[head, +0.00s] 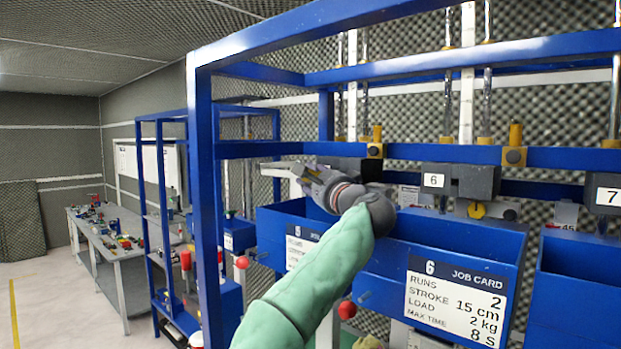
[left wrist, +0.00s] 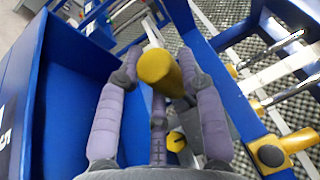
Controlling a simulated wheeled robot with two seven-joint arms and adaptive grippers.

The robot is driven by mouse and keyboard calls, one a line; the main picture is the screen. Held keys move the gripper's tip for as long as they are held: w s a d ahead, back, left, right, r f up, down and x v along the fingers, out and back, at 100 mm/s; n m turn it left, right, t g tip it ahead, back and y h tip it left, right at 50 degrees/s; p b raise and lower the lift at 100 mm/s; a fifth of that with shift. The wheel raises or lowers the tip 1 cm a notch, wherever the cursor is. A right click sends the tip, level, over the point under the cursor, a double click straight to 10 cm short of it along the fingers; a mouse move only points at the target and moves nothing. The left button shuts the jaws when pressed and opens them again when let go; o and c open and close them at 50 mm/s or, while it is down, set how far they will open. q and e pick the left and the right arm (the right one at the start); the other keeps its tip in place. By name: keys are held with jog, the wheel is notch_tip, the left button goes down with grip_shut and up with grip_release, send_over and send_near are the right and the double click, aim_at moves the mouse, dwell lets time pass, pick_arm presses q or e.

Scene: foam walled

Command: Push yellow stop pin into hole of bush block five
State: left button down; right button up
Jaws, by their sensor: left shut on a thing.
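My left gripper (head: 280,170) reaches into station five, in front of the blue frame and above the blue bin marked 5 (head: 270,222). A dark grey block (head: 345,163), apparently bush block five, is partly hidden behind my gripper. Its hole is not visible, and I cannot tell whether the pin touches the block. My right gripper is not in view.
A blue crossbar (head: 400,152) carries yellow bushes (head: 375,150) close to my wrist. Block 6 (head: 470,181) and its bin (head: 450,245) stand to the right. A blue upright (head: 203,200) stands left of my arm. A cluttered bench (head: 120,250) is far left.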

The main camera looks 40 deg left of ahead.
pick_arm(q)
jog(key=shift+w+d+p, duration=0.15)
jog(key=shift+w+p, duration=0.75)
jog(key=shift+w, duration=0.55)
jog(key=shift+w+r+p, duration=0.1)
jog(key=shift+w+p, duration=0.35)
jog(key=shift+p, duration=0.1)
jog(key=shift+d+f+b, duration=0.1)
jog(key=shift+f+b, duration=0.25)
jog(key=shift+b, duration=0.45)
jog(key=shift+s+r+b, duration=0.1)
jog(key=shift+s+b, duration=0.35)
jog(key=shift+s, duration=0.45)
jog(key=shift+s+a+r+b, duration=0.1)
jog(key=shift+s+a+b, duration=0.1)
jog(key=shift+s+b, duration=0.45)
jog(key=shift+s+a+b, duration=0.15)
jog(key=shift+s+b, duration=0.95)
jog(key=shift+s, duration=0.1)
jog(key=shift+s+a+b, duration=0.1)
jog(key=shift+s+b, duration=0.95)
jog(key=shift+s, duration=0.15)
jog(key=shift+r, duration=0.1)
